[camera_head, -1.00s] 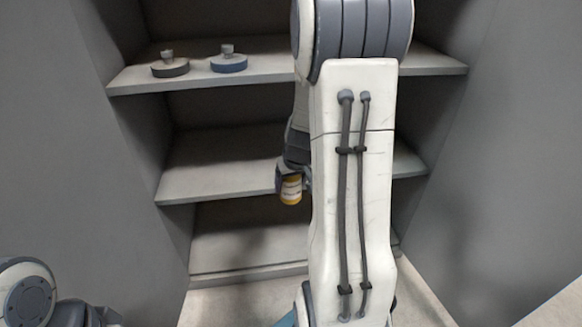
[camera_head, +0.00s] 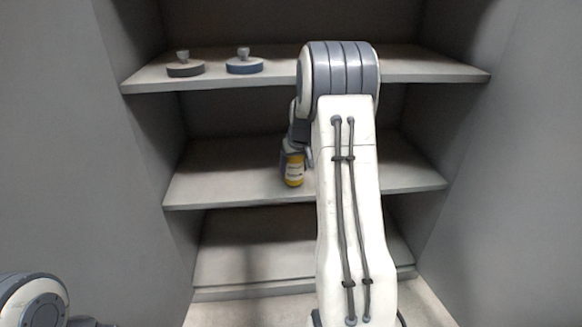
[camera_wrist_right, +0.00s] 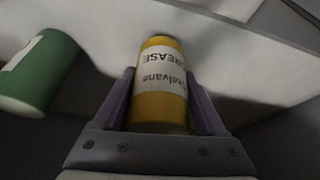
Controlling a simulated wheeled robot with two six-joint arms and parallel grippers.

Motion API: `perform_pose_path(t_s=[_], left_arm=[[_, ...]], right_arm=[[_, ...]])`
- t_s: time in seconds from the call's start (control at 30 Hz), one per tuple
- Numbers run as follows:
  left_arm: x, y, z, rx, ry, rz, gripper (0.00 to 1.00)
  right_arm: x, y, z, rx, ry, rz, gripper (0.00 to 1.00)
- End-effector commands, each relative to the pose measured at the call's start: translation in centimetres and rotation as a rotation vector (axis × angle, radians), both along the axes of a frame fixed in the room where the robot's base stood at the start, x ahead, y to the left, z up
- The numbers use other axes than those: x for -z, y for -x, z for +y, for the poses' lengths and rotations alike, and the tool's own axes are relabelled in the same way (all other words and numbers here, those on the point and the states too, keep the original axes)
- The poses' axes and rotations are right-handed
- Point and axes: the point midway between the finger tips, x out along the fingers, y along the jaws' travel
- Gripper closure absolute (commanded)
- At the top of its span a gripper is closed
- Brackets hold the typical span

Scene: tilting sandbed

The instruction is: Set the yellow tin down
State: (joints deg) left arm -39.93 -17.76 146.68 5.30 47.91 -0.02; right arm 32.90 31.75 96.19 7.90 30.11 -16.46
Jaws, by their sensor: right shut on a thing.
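The yellow tin (camera_head: 294,173) with a white label shows at the front part of the middle shelf (camera_head: 225,187) in the head view. My right gripper (camera_head: 296,163) is shut on it. In the wrist view the tin (camera_wrist_right: 160,105) sits between the two fingers, its label reading "GREASE" upside down. I cannot tell whether the tin's base touches the shelf. My right arm hides part of the shelves to the right of the tin. My left gripper is out of view; only part of my left arm shows at the lower left.
A green can (camera_wrist_right: 40,72) is left of the tin in the wrist view. A dark grey disc with a knob (camera_head: 186,69) and a blue one (camera_head: 244,66) are on the top shelf (camera_head: 140,82). The middle shelf is bare left of the tin. Grey walls flank the shelves.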

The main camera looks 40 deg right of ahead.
Motion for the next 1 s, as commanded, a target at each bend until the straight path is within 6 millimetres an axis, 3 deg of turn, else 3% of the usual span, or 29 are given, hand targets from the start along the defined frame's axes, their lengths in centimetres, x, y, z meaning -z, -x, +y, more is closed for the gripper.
perform_pose_path(t_s=[0.37,0.47,0.9,0.93,0.97,1.0], left_arm=[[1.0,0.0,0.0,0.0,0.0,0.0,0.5],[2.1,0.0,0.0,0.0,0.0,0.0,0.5],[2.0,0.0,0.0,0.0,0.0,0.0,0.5],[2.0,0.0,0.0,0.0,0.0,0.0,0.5],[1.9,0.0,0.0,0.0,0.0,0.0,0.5],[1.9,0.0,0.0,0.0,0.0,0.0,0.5]], right_arm=[[0.1,-3.6,-1.4,-0.001,0.002,-0.004,1.0],[1.4,-3.4,-1.4,0.0,0.0,-0.001,1.0],[1.8,-3.3,-1.4,0.0,0.0,-0.001,1.0],[1.8,-3.3,-1.3,0.0,0.0,0.001,0.15],[1.8,-3.3,-1.3,0.0,0.0,0.001,0.03],[1.8,-3.3,-1.3,0.0,0.0,0.001,0.0]])
